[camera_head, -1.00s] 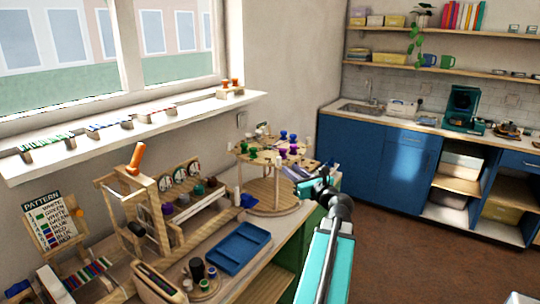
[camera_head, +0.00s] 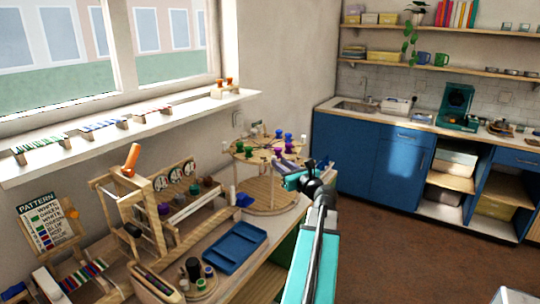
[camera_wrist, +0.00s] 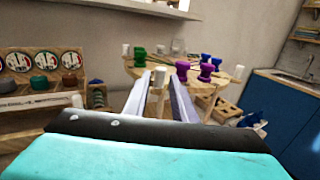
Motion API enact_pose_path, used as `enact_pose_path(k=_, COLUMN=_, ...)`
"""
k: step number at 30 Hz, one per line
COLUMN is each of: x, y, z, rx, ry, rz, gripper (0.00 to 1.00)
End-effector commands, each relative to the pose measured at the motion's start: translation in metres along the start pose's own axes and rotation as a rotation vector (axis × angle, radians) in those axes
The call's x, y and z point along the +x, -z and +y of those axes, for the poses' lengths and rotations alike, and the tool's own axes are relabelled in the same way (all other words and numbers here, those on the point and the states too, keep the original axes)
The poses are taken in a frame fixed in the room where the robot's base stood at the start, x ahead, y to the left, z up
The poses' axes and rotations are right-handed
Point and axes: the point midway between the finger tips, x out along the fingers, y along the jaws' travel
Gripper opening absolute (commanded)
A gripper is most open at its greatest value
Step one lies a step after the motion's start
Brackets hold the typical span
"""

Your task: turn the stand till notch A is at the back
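The stand is a round two-tier wooden turntable (camera_head: 262,190) at the far end of the bench; its upper disc carries green, blue and purple spools and white pegs. In the wrist view its upper disc (camera_wrist: 205,84) lies ahead, with a white peg (camera_wrist: 160,76) seen between my fingers. Notch A and its letter are too small or hidden to make out. My gripper (camera_head: 287,168) is at the stand's near right edge. In the wrist view its two fingers (camera_wrist: 160,92) are apart. I cannot tell whether they touch the peg.
A blue tray (camera_head: 235,248), a small spool holder (camera_head: 200,281) and a wooden loom frame (camera_head: 135,215) stand on the bench nearer me. A rack of cups (camera_head: 190,203) is left of the stand. The windowsill (camera_head: 110,138) runs above. Open floor (camera_head: 400,245) lies to the right.

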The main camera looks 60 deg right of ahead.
Motion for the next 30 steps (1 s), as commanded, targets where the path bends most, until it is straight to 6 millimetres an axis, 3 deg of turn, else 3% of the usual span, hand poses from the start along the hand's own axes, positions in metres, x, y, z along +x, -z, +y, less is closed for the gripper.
enact_pose_path(k=18, x=0.072, y=-0.001, z=-0.002, rx=0.0, ry=0.0, rz=0.001, gripper=0.24)
enact_pose_path(k=30, x=0.091, y=0.0, z=-0.002, rx=0.0, ry=0.002, rz=0.001, gripper=0.24)
